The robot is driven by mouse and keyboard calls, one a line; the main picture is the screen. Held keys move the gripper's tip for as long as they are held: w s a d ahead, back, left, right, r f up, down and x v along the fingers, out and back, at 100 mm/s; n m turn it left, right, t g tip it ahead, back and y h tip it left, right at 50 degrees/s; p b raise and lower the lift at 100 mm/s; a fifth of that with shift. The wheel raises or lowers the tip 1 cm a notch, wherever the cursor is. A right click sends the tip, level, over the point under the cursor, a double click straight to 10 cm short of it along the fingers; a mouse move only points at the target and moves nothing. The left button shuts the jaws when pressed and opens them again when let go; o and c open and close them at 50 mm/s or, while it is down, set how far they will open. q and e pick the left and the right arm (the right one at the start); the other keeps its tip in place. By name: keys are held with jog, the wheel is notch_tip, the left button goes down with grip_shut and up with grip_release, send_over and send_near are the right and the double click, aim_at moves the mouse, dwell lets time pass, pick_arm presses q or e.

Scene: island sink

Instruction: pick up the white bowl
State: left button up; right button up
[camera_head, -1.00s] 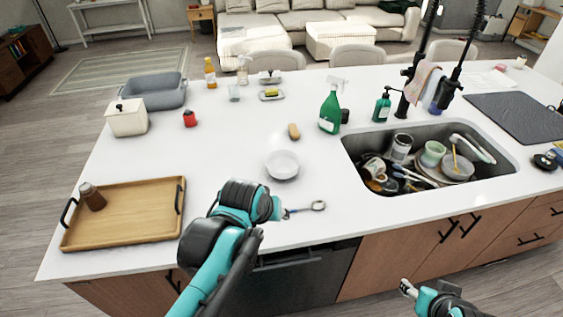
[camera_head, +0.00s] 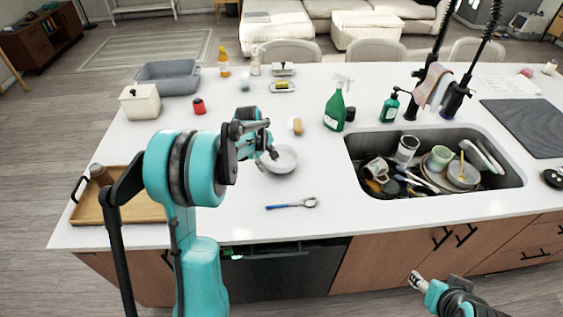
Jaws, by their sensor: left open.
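The white bowl (camera_head: 284,161) stands upright on the white counter, left of the sink. Part of its left rim is hidden behind my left gripper. My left gripper (camera_head: 267,157) is open, with its fingertips at the left side of the bowl; whether they touch the rim I cannot tell. My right gripper (camera_head: 417,281) is low at the front of the island, away from the bowl. It is too small to tell whether its jaws are open.
A blue-handled spoon (camera_head: 292,204) lies in front of the bowl, and a sponge (camera_head: 297,126) lies behind it. A wooden tray (camera_head: 88,212) is at the left, partly behind my arm.

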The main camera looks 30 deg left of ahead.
aim_at(271, 165)
pick_arm(q)
jog(key=x, duration=0.2)
jog(key=b+x, duration=0.1)
jog(key=x, duration=0.2)
jog(key=shift+w+f, duration=0.1)
jog(key=shift+w, duration=0.3)
grip_shut()
